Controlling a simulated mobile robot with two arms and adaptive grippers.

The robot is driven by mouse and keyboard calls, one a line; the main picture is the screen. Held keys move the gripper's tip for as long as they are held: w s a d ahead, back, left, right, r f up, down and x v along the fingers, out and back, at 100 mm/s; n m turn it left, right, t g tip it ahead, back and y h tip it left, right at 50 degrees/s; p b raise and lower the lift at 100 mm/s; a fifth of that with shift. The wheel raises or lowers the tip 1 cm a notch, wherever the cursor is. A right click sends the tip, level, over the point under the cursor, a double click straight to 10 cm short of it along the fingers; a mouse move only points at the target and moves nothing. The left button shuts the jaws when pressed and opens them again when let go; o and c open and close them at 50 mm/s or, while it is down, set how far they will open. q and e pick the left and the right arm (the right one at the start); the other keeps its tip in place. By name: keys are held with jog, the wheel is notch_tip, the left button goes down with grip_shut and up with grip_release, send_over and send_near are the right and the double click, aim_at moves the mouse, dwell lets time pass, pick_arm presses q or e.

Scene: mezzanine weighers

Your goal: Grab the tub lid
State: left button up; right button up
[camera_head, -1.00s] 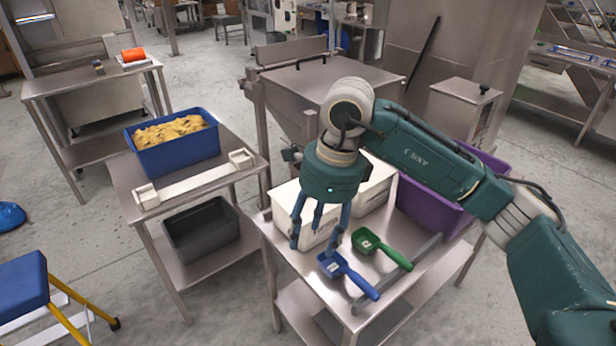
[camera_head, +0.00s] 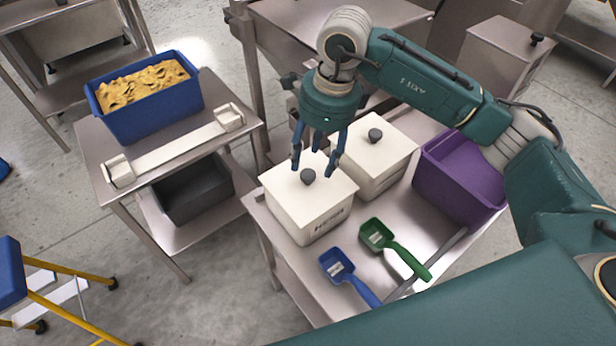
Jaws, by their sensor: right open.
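Two white tubs stand on the steel table, each with a white lid and a dark round knob. The nearer tub's lid (camera_head: 285,190) carries a knob (camera_head: 308,177); lettering shows on the tub's front. The farther tub's lid (camera_head: 383,158) has its knob (camera_head: 375,135) to the right and behind. My right gripper (camera_head: 318,168) is open, fingers pointing down, over the nearer lid around or just above its knob. I cannot tell whether it touches the knob. My left gripper is not in view.
A blue scoop (camera_head: 345,272) and a green scoop (camera_head: 390,245) lie in front of the tubs. A purple crate (camera_head: 455,185) stands at the right. A blue bin of yellow food (camera_head: 150,118) stands on the left table, with a grey bin (camera_head: 195,192) below.

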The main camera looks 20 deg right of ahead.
aim_at(308, 173)
jog(key=shift+w+f, duration=0.2)
jog(key=shift+f, duration=0.5)
jog(key=f+p, duration=0.2)
jog(key=f, duration=0.1)
jog(key=w+f+p, duration=0.1)
jog(key=shift+w+a+f, duration=0.1)
jog(key=shift+a+f, duration=0.1)
jog(key=shift+a, duration=0.1)
jog(key=shift+f, duration=0.25)
jog(key=shift+w, duration=0.1)
jog(key=shift+c, duration=1)
jog(key=c, duration=0.8)
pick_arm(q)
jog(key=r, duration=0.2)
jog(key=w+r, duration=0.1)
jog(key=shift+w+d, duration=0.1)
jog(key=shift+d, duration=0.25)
pick_arm(e)
grip_shut()
